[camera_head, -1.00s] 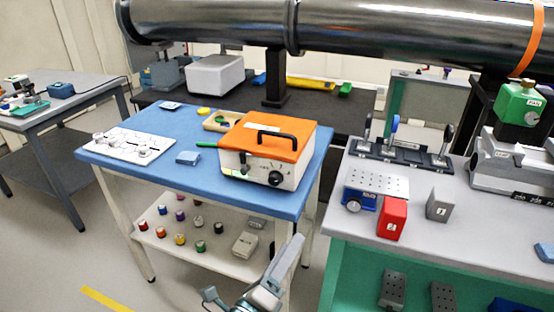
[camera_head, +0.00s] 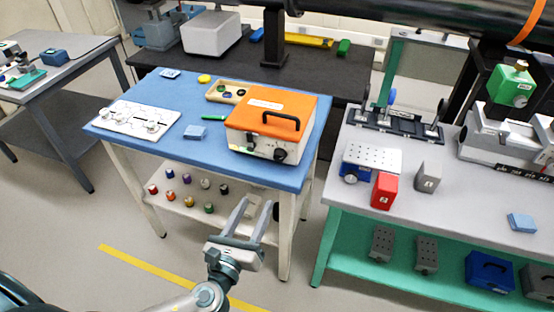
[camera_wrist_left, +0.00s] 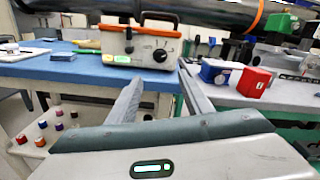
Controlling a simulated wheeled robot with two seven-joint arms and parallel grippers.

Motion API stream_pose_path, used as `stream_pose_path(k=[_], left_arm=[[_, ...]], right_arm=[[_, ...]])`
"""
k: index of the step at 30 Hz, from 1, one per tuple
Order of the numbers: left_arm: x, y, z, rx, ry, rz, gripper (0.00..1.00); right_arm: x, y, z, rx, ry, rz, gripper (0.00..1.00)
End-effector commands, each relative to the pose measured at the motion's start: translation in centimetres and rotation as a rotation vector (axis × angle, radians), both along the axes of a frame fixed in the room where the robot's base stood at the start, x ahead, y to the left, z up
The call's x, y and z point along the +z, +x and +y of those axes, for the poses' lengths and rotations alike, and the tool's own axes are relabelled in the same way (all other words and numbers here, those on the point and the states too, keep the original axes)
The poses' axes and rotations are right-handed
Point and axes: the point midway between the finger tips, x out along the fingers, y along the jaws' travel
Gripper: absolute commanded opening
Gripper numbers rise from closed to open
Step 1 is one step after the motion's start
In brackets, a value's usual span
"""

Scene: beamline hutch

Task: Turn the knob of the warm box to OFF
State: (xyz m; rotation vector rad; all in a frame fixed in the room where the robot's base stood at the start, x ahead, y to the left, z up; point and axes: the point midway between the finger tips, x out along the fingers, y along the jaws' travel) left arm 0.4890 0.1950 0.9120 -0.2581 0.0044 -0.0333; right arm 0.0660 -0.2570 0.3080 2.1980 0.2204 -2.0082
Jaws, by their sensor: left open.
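The warm box (camera_head: 262,142) has an orange lid with a black handle and white sides. It stands at the right end of the blue table (camera_head: 205,170). Its black knob (camera_head: 280,155) is on the front face. In the left wrist view the knob (camera_wrist_left: 160,55) shows too, above and beyond the fingers; its pointer setting is too small to read. My left gripper (camera_head: 257,220) is open and empty, in front of the table and below the box, apart from the knob. In the left wrist view its fingers (camera_wrist_left: 160,85) point toward the box front. My right gripper is not in view.
A white plate with glassware (camera_head: 138,121), a blue block (camera_head: 195,132) and a green pen (camera_head: 213,117) lie left of the box. Several small bottles (camera_head: 187,178) stand on the lower shelf. The grey-topped bench (camera_head: 400,200) with a red block (camera_head: 385,190) stands to the right.

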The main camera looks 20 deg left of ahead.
Motion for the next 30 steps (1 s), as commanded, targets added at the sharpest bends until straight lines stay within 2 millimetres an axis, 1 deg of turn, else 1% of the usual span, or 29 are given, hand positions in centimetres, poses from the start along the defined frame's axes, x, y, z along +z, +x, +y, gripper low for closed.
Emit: stream_pose_path(k=[8, 11, 14, 20, 30], left_arm=[[0.1, 0.7, -0.1, -0.001, -0.002, -0.001, 0.46], [0.1, 1.4, -0.1, 0.000, -0.002, 0.000, 0.46], [0.3, 2.6, -0.1, -0.001, -0.002, -0.001, 0.46], [0.4, 5.9, -0.2, 0.001, -0.002, -0.002, 0.46], [0.3, 12.1, -0.4, 0.000, -0.001, -0.001, 0.46]], right_arm=[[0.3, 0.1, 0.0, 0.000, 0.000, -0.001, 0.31], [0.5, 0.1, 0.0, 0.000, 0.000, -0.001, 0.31], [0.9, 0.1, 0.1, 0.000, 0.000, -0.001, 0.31], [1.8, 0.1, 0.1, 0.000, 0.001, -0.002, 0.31], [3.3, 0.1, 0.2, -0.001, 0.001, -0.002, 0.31]])
